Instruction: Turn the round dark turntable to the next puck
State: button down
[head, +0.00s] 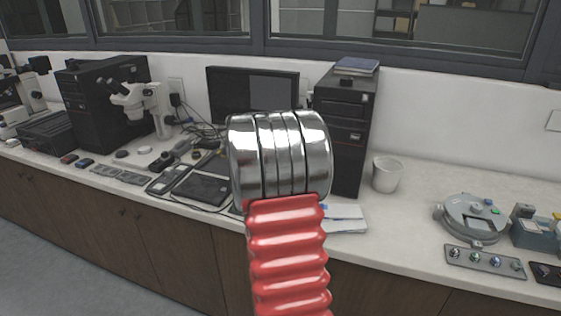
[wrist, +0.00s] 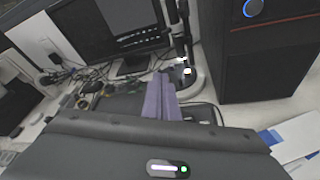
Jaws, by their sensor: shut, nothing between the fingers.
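A round grey turntable-like unit (head: 473,217) with a darker rim stands on the bench at the right of the head view. Small green and blue pieces show on its top; they are too small to make out as pucks. My gripper (wrist: 160,98) shows two purple fingers pressed together, with nothing between them. It points toward the monitor and computer area, and the round unit is not in the wrist view. In the head view my red ribbed arm and its chrome rings fill the middle, and the gripper is hidden.
A grey strip with several round pieces (head: 485,262) lies in front of the round unit, and a blue-grey box (head: 534,230) stands right of it. A white cup (head: 387,174) and black computer tower (head: 344,125) stand left. Bare bench lies between cup and unit.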

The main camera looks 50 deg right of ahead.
jog(key=s+a+r+m+g, duration=0.1)
jog(key=s+a+r+m, duration=0.15)
jog(key=a, duration=0.35)
jog(key=s+a+r+m+y, duration=0.1)
jog(key=s+a+r+m, duration=0.2)
jog(key=a, duration=0.4)
jog(key=s+a+r+m+g, duration=0.1)
jog(key=s+a+r+m, duration=0.1)
jog(key=a+m, duration=0.35)
jog(key=s+a+f+m+y, duration=0.2)
jog(key=s+a+y, duration=0.2)
jog(key=a, duration=0.8)
jog(key=s+a+f+m+y, duration=0.2)
jog(key=s+a, duration=0.4)
jog(key=a, duration=0.6)
jog(key=s+a+f+m+y, duration=0.3)
jog(key=s+a+y, duration=0.2)
jog(key=a, duration=0.8)
jog(key=shift+s+t+y, duration=0.3)
jog(key=shift+t+y, duration=0.1)
jog(key=shift+a+f, duration=0.1)
